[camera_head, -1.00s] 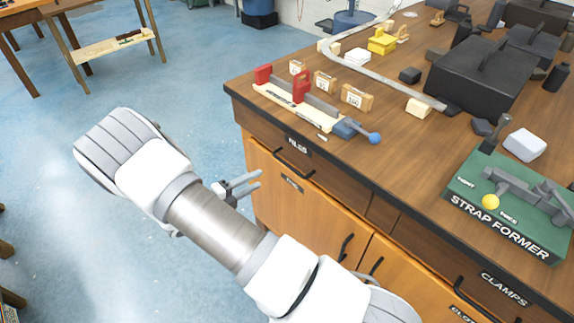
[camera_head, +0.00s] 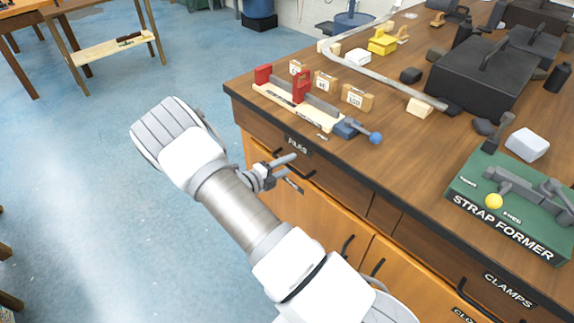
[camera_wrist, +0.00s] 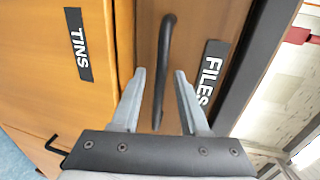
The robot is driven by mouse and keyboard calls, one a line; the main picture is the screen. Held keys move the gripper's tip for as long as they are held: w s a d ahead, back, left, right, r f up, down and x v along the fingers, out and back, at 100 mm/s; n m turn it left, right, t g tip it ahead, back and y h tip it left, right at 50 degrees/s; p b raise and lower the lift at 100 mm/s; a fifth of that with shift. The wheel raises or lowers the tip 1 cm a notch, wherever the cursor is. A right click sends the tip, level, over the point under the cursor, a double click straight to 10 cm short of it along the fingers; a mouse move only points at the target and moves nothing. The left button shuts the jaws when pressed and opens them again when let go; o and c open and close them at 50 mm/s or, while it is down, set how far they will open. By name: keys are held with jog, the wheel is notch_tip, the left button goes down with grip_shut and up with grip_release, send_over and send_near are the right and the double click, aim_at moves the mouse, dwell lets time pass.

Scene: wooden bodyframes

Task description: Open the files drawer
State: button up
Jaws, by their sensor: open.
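The files drawer (camera_head: 335,177) is a dark brown front under the bench top, with a black "FILES" label (camera_head: 298,145). It looks closed. Its black bar handle (camera_wrist: 165,60) runs between my gripper's two fingers in the wrist view, and the label (camera_wrist: 211,70) lies just right of the right finger. My gripper (camera_wrist: 160,72) is open, with a finger on each side of the handle; I cannot tell whether either touches it. In the head view my gripper (camera_head: 292,166) is at the drawer front and partly hides the handle.
The bench top (camera_head: 400,125) overhangs the drawer. It carries a strap former (camera_head: 510,215), a black case (camera_head: 480,80) and wooden blocks. An orange cupboard door with a "TINS" label (camera_wrist: 78,45) lies below the drawer.

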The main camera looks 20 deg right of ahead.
jog(key=shift+c, duration=0.3)
grip_shut()
dwell(1.1)
